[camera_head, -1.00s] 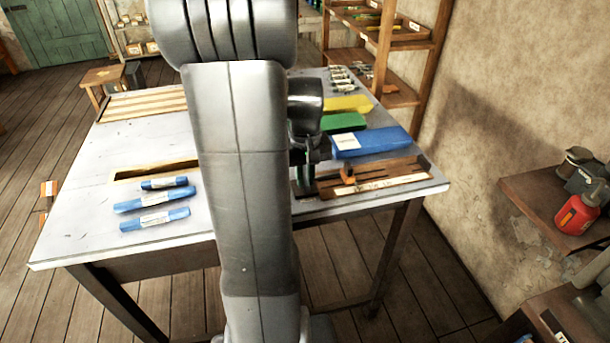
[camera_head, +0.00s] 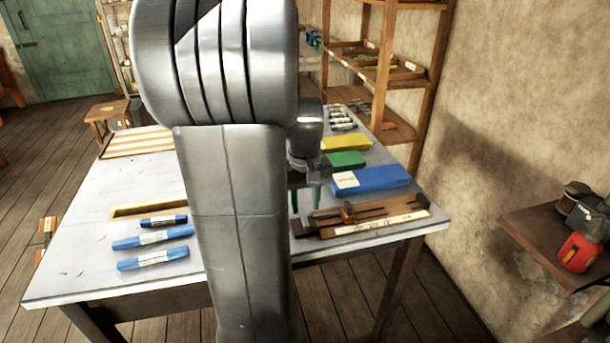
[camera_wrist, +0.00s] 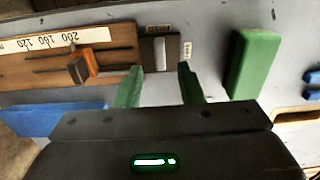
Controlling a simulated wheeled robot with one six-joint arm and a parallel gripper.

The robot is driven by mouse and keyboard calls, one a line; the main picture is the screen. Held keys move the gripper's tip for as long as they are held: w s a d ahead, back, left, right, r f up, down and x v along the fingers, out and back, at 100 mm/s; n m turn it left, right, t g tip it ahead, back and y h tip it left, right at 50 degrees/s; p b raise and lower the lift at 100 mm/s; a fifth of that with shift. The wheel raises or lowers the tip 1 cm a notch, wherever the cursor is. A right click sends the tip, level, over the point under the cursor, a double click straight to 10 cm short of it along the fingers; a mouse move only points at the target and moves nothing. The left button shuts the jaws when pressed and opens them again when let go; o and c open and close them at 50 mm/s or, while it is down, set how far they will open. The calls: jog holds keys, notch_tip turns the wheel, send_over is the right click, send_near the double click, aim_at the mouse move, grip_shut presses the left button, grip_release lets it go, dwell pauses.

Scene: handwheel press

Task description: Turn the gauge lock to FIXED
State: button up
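The gauge lock (camera_wrist: 161,53) is a dark block with a pale bar-shaped lever at the left end of the wooden gauge board in the head view. In the wrist view the bar runs up and down the picture. Two small labels sit by it, one above and one at its right; their words are too small to read surely. My gripper (camera_wrist: 160,86) is open and empty, its green fingers apart in front of the lock, one to each side. In the head view my gripper (camera_head: 305,200) hangs over the board's left end, and my arm hides part of the table.
The gauge board (camera_head: 412,222) carries a scale and an orange-and-dark slider (camera_wrist: 83,66). Blue (camera_head: 372,179), green (camera_head: 345,160) and yellow (camera_head: 347,144) blocks stand behind it. Several blue wrapped bars (camera_head: 153,259) lie on the left. A wall is at the right.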

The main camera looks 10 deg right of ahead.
aim_at(305, 219)
notch_tip(305, 219, up, 9)
jog(key=shift+r, duration=0.15)
dwell(0.4)
notch_tip(305, 219, down, 14)
jog(key=shift+r, duration=0.1)
dwell(0.4)
